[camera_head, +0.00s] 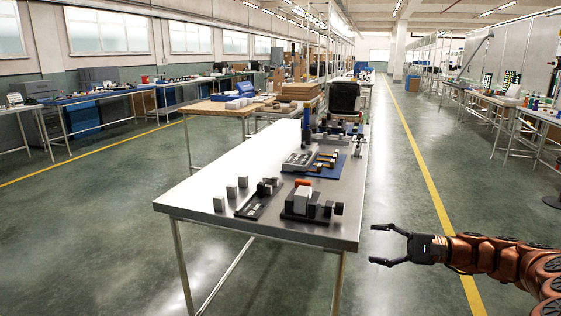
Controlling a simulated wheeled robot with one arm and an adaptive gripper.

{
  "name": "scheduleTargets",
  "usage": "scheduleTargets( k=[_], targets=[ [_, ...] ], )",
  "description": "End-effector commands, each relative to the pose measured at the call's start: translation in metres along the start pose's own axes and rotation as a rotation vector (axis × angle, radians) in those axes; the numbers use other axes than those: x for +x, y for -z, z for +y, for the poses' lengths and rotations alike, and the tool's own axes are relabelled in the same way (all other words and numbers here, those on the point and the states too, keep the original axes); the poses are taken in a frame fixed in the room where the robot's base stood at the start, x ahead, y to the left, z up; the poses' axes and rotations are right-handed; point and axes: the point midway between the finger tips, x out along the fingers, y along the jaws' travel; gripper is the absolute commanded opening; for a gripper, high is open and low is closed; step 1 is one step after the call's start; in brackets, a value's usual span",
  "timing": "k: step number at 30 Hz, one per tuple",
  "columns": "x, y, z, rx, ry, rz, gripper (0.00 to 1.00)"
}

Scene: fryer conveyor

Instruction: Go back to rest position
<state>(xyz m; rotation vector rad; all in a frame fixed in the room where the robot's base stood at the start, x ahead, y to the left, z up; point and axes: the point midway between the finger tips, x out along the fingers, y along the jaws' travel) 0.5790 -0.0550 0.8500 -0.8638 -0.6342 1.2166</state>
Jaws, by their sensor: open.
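My gripper (385,245) is dark, open and empty. It is at the lower right, at the end of my copper-coloured arm, and points left. It is over the floor, to the right of the near right corner of a metal table (185,195). It touches nothing.
A blue mat (328,170) with parts lies further back. The floor right of the table, with a yellow line (428,185), is clear.

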Motion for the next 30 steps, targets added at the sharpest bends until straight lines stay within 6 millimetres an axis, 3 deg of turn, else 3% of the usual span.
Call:
scheduleTargets(
  k=[11,16,22,26,30],
  targets=[
    [0.058,-0.057,0.006,-0.075,-0.18,-0.079,0.66],
    [0.094,-0.103,0.026,-0.14,-0.341,-0.128,0.66],
    [0.123,-0.16,0.072,-0.232,-0.587,-0.158,0.66],
    [0.126,-0.189,0.108,-0.292,-0.749,-0.16,0.66],
    [0.117,-0.212,0.148,-0.351,-0.923,-0.139,0.66]
  ],
)
